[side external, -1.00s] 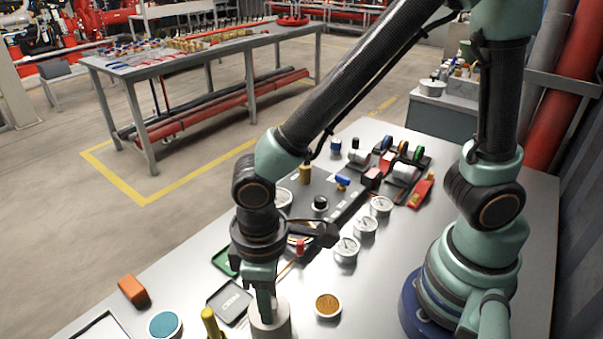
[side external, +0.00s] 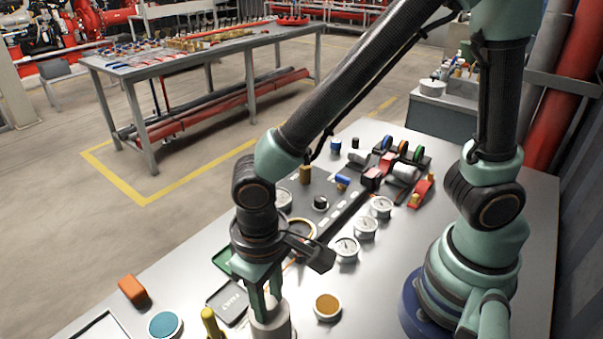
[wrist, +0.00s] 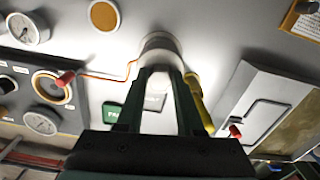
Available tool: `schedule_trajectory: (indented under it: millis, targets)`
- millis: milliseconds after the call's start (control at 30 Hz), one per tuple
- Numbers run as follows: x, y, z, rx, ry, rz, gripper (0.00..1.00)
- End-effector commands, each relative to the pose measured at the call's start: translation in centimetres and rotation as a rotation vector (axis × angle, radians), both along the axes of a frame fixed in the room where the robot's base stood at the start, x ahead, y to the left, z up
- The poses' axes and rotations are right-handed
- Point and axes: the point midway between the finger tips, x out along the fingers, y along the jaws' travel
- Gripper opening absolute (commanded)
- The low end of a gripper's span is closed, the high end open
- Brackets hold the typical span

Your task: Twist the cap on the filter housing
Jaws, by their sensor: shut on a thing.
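The filter housing (side external: 271,329) is a pale grey upright cylinder at the bottom middle of the side view, on the grey bench top. My gripper (side external: 265,304) points down over it, one green finger on each side of its top. In the wrist view, my gripper (wrist: 165,82) is closed around the white cap (wrist: 161,58), with the pale round housing (wrist: 160,41) beyond it. The fingers hide the sides of the cap, and no marking shows on it.
An orange-brown disc (side external: 327,306) lies to the right. White gauges (side external: 346,248) and a dark panel lie behind. The bench's front left has some free room.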

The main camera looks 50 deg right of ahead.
Motion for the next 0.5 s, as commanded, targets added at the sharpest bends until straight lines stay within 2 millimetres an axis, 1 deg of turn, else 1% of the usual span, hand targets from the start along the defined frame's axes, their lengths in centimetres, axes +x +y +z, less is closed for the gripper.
schedule_trajectory:
  millis: [300, 400, 500]
  targets:
    - [0.08, 0.12, 0.02, 0.003, -0.003, -0.346, 0.00]
    - [0.09, 0.12, 0.02, 0.003, -0.003, -0.409, 0.00]
    - [0.08, 0.13, 0.02, 0.003, -0.003, -0.428, 0.00]
